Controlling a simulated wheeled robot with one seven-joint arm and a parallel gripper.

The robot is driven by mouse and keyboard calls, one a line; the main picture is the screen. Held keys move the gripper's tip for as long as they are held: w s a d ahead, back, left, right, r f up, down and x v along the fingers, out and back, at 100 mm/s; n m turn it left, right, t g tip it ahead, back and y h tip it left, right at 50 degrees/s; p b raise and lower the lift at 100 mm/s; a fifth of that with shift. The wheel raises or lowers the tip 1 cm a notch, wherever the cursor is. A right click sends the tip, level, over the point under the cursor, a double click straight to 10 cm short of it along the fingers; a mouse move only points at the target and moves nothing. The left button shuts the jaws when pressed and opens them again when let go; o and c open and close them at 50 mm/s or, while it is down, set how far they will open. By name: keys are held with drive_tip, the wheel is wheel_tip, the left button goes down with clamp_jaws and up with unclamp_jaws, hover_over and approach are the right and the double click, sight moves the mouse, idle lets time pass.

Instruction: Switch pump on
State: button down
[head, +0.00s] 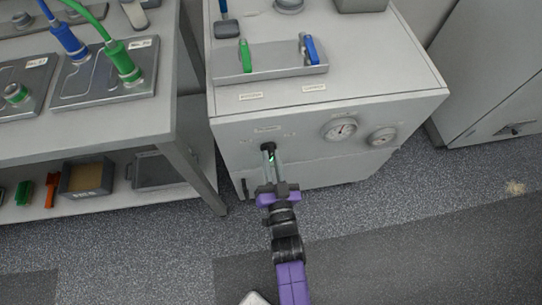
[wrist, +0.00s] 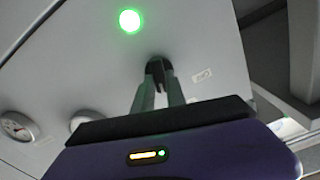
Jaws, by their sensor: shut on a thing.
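The pump cabinet (head: 235,140) is a light grey box with a small black knob (head: 267,147) on its front face. My gripper (head: 269,154) reaches up to the front, its two fingers shut on the knob. In the wrist view the fingertips close around the black knob (wrist: 156,64), which they partly hide. A round green light (wrist: 130,20) glows on the panel beside the knob. In the head view a bit of green shows between my fingers. The labels near the knob are too small to read.
Two round gauges (head: 339,129) are on the cabinet front, right of the knob. Green (head: 246,56) and blue (head: 309,48) handles stand on top. A bench (head: 150,120) with hoses is at left. The floor in front is clear.

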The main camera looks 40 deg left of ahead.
drive_tip(key=shift+m+p, duration=0.4)
drive_tip(key=shift+m, duration=1.2)
drive_tip(key=c, duration=1.4)
unclamp_jaws()
drive_tip(key=shift+d, duration=0.1)
drive_tip(key=shift+o, duration=0.2)
drive_tip(key=p+v, duration=0.1)
drive_tip(key=v, duration=0.6)
drive_tip(key=shift+s+d, duration=0.25)
